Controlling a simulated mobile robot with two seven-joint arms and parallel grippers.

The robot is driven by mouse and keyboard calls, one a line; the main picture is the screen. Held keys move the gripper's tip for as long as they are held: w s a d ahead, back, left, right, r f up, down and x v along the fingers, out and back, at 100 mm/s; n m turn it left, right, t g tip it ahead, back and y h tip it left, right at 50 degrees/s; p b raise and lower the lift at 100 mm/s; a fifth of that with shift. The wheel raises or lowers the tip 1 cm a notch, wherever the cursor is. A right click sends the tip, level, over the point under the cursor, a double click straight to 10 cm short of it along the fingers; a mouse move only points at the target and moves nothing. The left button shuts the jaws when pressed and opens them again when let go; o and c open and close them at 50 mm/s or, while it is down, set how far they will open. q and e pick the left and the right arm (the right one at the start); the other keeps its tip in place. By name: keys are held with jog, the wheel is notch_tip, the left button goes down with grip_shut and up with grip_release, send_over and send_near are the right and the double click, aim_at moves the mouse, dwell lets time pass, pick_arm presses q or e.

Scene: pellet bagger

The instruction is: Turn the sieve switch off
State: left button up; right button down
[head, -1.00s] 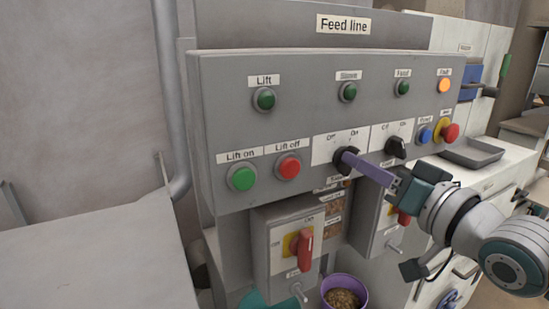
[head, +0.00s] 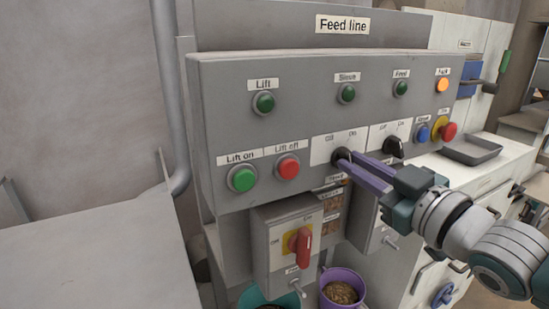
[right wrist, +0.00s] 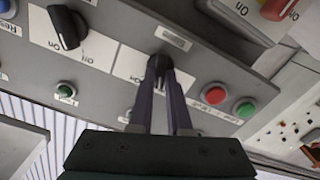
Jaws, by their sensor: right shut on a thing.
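The sieve switch (head: 340,155) is a black rotary knob on a white plate marked Off and On, in the middle of the grey Feed line panel (head: 225,110). My right gripper (head: 346,160) is shut on this knob, its two purple fingers reaching in from the right. In the right wrist view the fingertips (right wrist: 160,72) close around the dark knob (right wrist: 158,61). The fingers cover much of it, so I cannot tell which mark it points to. The green lamp (head: 347,94) above it looks dark. My left gripper is not in view.
A second black knob (head: 393,146) sits just right of my fingers, near a blue button (head: 422,133) and a red stop button (head: 448,131). Left are a green button (head: 242,179) and a red button (head: 288,167). A red-handled switch box (head: 290,245) and purple bucket (head: 342,288) are below.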

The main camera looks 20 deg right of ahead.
jog(key=shift+n, duration=0.9)
jog(key=shift+a, duration=0.1)
jog(key=c, duration=0.9)
grip_release()
jog(key=shift+o, duration=0.2)
jog(key=s, duration=1)
jog(key=shift+d+b, duration=0.3)
jog(key=shift+d, duration=0.1)
jog(key=shift+f, duration=0.1)
